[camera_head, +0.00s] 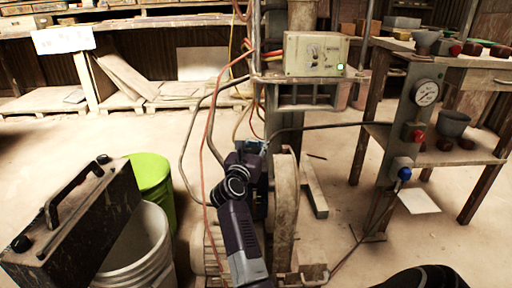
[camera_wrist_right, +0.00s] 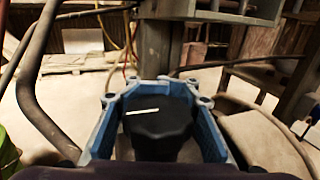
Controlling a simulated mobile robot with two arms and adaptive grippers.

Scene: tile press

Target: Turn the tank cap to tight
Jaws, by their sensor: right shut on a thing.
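The tank cap (camera_wrist_right: 163,128) is a dark, faceted knob with a white line on its top. In the right wrist view the line runs from the middle of the cap toward the left, nearly level. My right gripper (camera_wrist_right: 157,100) has its blue fingers on both sides of the cap and is shut on it. In the head view my right gripper (camera_head: 250,148) is beside a large pale wheel, and it hides the cap there. The tank under the cap is not clearly visible.
The pale wheel (camera_head: 286,205) stands close right of my arm. Red and grey hoses hang close by. A control box (camera_head: 316,54) is behind. A gauge panel (camera_head: 425,93) stands right. A dark box with a handle (camera_head: 75,225), a white bucket (camera_head: 140,250) and a green bin (camera_head: 152,172) are left.

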